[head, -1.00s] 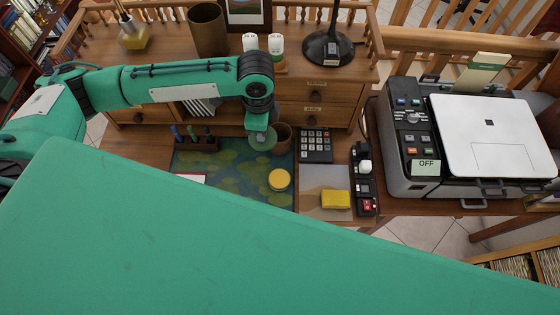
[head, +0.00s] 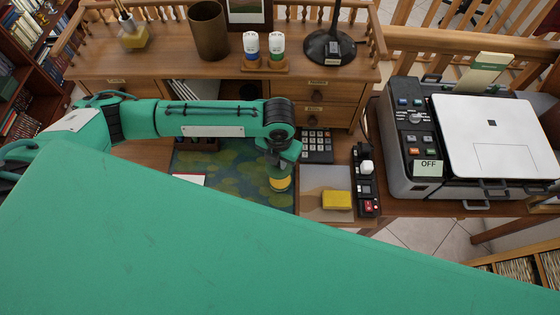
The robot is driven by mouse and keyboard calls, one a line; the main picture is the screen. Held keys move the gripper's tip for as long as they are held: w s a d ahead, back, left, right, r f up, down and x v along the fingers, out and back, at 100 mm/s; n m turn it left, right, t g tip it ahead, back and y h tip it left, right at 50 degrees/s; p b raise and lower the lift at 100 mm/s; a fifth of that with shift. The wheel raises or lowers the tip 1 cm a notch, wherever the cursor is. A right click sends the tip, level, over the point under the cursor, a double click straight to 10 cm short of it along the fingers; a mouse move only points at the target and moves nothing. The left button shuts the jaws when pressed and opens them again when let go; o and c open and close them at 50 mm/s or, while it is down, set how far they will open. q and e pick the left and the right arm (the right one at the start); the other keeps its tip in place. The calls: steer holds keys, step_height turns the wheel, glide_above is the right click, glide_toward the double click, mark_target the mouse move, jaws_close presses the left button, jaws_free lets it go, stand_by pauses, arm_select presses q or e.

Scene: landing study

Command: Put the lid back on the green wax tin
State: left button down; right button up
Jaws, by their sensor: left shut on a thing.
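The round wax tin (head: 281,185) stands on the blue-green patterned mat (head: 233,178) and shows a yellow wax face, its back part hidden by my gripper. My left gripper (head: 278,168) points down over the back of the tin. It is shut on the green lid, which is mostly hidden beneath the hand. I cannot tell whether the lid touches the tin. My right gripper is not in view.
A yellow sponge-like block (head: 337,200) lies on a tan pad to the right. A calculator (head: 316,146) and a black switch strip (head: 366,182) stand near it. A small red-edged paper (head: 190,179) lies left. The mat's middle is clear.

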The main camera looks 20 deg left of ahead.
mark_target(280, 170)
arm_select(q)
steer(key=shift+s+d+f+m, duration=0.2)
steer(key=shift+f+m, duration=0.3)
steer(key=shift+m, duration=0.4)
step_height(280, 170, down, 4)
steer(key=b, duration=0.4)
steer(key=shift+f+b, duration=0.1)
steer(key=shift+b, duration=0.25)
steer(key=shift+f+b, duration=0.35)
steer(key=shift+f, duration=0.65)
steer(key=shift+w+p, duration=0.1)
steer(key=shift+p, duration=0.55)
steer(key=shift+f, duration=0.15)
stand_by(0.4)
steer(key=shift+p, duration=0.6)
stand_by(0.5)
